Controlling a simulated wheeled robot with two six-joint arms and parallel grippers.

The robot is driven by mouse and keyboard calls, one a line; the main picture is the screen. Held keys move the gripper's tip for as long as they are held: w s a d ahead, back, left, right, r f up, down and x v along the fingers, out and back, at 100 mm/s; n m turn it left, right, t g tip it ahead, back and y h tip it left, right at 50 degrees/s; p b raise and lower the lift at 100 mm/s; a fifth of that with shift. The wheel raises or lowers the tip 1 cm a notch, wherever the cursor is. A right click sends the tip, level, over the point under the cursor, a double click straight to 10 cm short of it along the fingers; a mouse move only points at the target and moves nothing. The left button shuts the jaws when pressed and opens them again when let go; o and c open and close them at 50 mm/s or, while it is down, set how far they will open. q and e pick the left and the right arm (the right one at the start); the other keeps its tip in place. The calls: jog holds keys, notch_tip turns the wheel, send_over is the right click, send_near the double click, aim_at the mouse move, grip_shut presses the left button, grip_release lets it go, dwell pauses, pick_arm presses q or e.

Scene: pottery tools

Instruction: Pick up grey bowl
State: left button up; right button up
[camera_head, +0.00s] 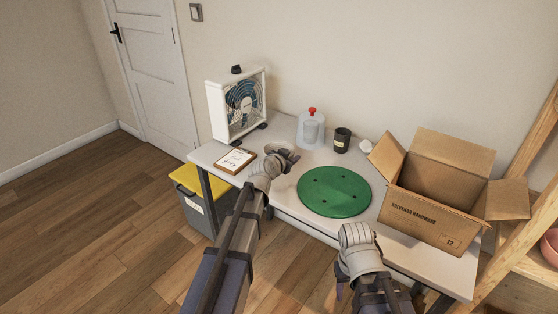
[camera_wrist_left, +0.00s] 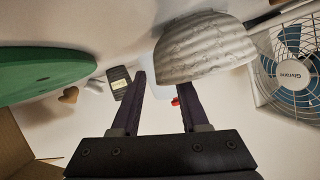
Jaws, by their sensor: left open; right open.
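The grey bowl (camera_wrist_left: 205,48), pale with dark veins, is close up in the left wrist view, where the picture looks upside down. My left gripper (camera_wrist_left: 162,80) is open, and the bowl overlaps the tip of its right-hand finger; I cannot tell whether they touch. In the head view my left gripper (camera_head: 286,156) is over the table between the fan and the green disc, and the bowl there is largely hidden by it. My right gripper (camera_head: 358,240) is open at the table's front edge, its fingers mostly hidden, with nothing seen in it.
A round green disc (camera_head: 334,191) lies mid-table. A fan (camera_head: 237,104), a clipboard (camera_head: 235,160), a clear jug (camera_head: 311,132) with a red top, a dark jar (camera_head: 341,140) and an open cardboard box (camera_head: 430,213) stand around it. A yellow-lidded bin (camera_head: 196,202) is beside the table.

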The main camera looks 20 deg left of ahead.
pick_arm(q)
grip_shut()
dwell(0.3)
jog(key=shift+s, duration=0.1)
dwell(1.0)
